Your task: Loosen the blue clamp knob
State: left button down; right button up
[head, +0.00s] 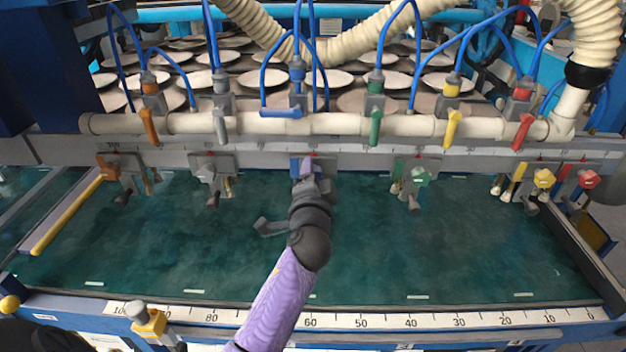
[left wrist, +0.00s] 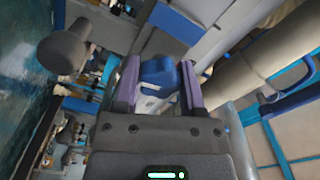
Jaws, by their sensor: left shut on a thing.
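The blue clamp knob (left wrist: 158,72) shows in the left wrist view between the two purple fingers of my left gripper (left wrist: 159,86). The fingers are shut on its sides. In the head view my left gripper (head: 308,172) is at the middle clamp on the grey rail, below the blue valve handle (head: 282,113). There my gripper and wrist cover most of the knob and clamp. My right gripper is in neither view.
Other clamps along the rail carry an orange knob (head: 112,166), a grey knob (head: 205,171), a green knob (head: 419,177), a yellow knob (head: 544,178) and a red knob (head: 588,178). A pale pipe (head: 330,124) runs above the rail. The green bed (head: 150,255) in front is mostly clear.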

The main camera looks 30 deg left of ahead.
pick_arm(q)
jog(key=shift+f+n+b, duration=0.15)
jog(key=shift+n+b, duration=0.35)
jog(key=shift+n, duration=1.6)
jog(key=shift+c, duration=1)
grip_release()
